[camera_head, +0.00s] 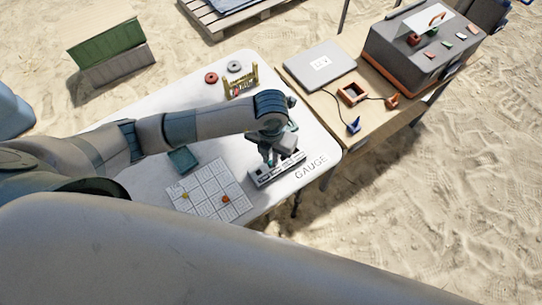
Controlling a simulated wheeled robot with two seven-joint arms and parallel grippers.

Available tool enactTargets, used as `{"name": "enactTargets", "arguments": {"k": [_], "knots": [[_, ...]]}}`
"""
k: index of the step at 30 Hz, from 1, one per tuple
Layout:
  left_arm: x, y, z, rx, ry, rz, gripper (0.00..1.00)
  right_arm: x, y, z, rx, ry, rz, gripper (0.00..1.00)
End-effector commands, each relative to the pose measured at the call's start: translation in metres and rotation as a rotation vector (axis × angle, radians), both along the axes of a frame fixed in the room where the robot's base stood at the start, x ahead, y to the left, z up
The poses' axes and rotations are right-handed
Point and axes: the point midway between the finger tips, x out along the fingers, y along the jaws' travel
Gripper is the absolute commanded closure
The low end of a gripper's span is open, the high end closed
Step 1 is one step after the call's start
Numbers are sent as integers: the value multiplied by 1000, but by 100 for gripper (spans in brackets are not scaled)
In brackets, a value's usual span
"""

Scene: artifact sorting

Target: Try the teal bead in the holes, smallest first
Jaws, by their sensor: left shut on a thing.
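A grey gauge block (277,169) with a row of holes along it lies near the right edge of the white table, beside the printed word GAUGE. My left gripper (272,160) is right over the left part of the block, pointing down. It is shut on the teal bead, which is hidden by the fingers. I cannot tell whether the bead touches the block or which hole it is over. My right gripper is not in view.
A white grid card (205,186) holds a yellow and an orange bead. A small teal tray (183,160) is beside it. A small wooden rack (241,84) and two rings stand at the back. A wooden table (335,88) with a laptop and a toolbox adjoins at right.

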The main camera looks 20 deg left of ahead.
Motion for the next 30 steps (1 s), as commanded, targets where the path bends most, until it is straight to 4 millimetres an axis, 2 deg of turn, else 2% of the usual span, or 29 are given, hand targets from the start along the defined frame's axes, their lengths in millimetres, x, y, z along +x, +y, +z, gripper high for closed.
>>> {"name": "enactTargets", "arguments": {"k": [11,12,14,15,20,21,23,30], "knots": [[0,0,0,0,0,0,99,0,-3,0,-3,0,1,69],[0,0,0,0,0,0,82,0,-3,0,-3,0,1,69],[0,0,0,0,0,0,67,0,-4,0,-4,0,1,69],[0,0,0,0,0,0,64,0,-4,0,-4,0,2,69],[0,0,0,0,0,0,64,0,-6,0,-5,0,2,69],[0,0,0,0,0,0,62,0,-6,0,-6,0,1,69],[0,0,0,0,0,0,49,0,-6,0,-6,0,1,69],[0,0,0,0,0,0,49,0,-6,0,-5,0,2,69]]}}
